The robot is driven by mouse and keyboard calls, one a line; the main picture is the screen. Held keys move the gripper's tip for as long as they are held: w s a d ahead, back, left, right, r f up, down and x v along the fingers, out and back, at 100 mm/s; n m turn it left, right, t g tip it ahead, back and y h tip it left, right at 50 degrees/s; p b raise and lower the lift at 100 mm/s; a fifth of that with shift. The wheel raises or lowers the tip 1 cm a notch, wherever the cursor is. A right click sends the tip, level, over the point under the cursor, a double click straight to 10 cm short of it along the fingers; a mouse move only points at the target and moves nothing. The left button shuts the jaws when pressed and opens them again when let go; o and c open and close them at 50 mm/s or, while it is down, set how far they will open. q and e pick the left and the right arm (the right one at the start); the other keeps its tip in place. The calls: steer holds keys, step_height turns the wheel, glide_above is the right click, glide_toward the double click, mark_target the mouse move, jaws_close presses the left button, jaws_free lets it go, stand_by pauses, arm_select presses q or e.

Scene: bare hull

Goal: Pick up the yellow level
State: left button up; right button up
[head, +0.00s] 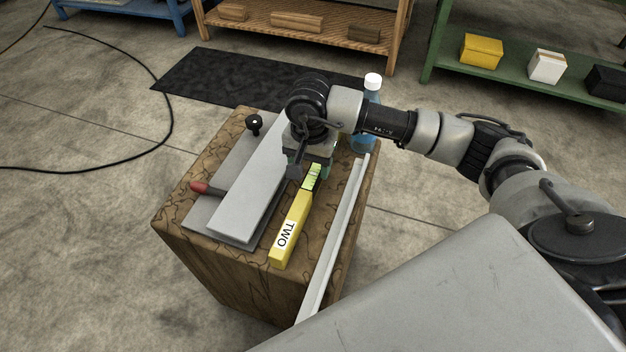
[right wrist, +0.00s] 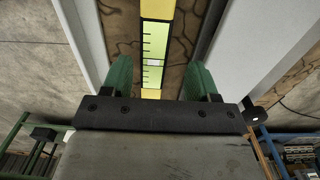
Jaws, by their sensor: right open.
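My right gripper (head: 308,172) is above the level's far end, pointing down. In the right wrist view the level (right wrist: 156,50) runs between the two green fingers of my right gripper (right wrist: 158,82). The fingers are open, with a gap on each side of the level. My left gripper is not in view.
Grey metal plates (head: 248,200) lie left of the level, with a red-handled tool (head: 200,187) beside them. A thin metal strip (head: 338,235) lies to its right. A blue bottle (head: 363,135) stands behind my right gripper. Shelves stand at the back.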

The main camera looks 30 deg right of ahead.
mark_target(313, 174)
steer(key=f, duration=0.4)
steer(key=shift+s+d+f+b, duration=0.15)
steer(key=shift+s+f+b, duration=0.15)
steer(key=shift+s+b, duration=0.1)
steer(key=shift+f, duration=0.3)
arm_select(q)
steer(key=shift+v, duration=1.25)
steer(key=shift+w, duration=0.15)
arm_select(e)
jaws_close()
